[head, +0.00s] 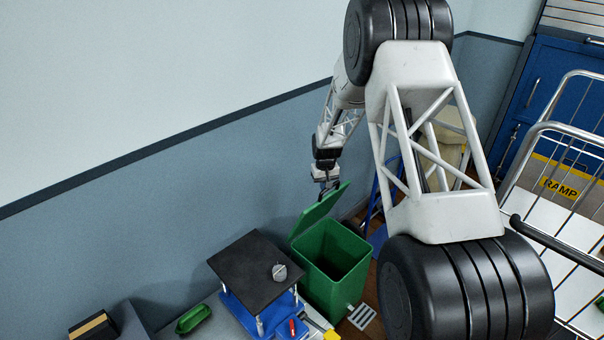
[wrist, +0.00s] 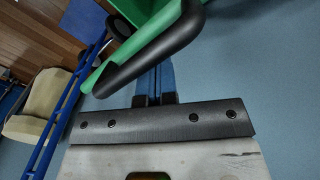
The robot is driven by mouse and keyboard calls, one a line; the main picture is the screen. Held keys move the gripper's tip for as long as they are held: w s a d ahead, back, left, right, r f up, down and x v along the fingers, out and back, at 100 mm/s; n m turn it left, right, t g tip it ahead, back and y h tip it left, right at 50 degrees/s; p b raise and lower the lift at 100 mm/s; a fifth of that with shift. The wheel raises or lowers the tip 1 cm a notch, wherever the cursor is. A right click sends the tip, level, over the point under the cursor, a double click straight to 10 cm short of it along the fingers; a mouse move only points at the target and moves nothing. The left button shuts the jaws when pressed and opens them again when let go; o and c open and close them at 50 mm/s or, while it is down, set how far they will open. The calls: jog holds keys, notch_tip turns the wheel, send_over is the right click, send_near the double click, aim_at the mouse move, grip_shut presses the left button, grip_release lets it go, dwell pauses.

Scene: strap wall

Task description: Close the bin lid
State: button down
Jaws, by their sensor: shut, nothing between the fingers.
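The green bin (head: 330,262) stands on the floor beside the wall, with its inside showing dark. Its green lid (head: 318,210) is open, tilted up at the back left of the opening. My gripper (head: 326,190) is shut and empty, close to the upper part of the lid in the head view. In the wrist view my gripper's blue fingers (wrist: 155,82) point toward a black handle bar (wrist: 150,50) on a green part. I cannot tell whether the fingers touch it.
A dark-topped blue stand (head: 255,268) is left of the bin, on a bench with a green tray (head: 193,318). A wire cage with a RAMP sign (head: 560,188) is at the right. A cream seat-like object (wrist: 38,108) and blue rail (wrist: 65,115) show in the wrist view.

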jog(key=shift+s+d+f, duration=0.25)
jog(key=shift+s+d, duration=0.9)
jog(key=shift+r, duration=4)
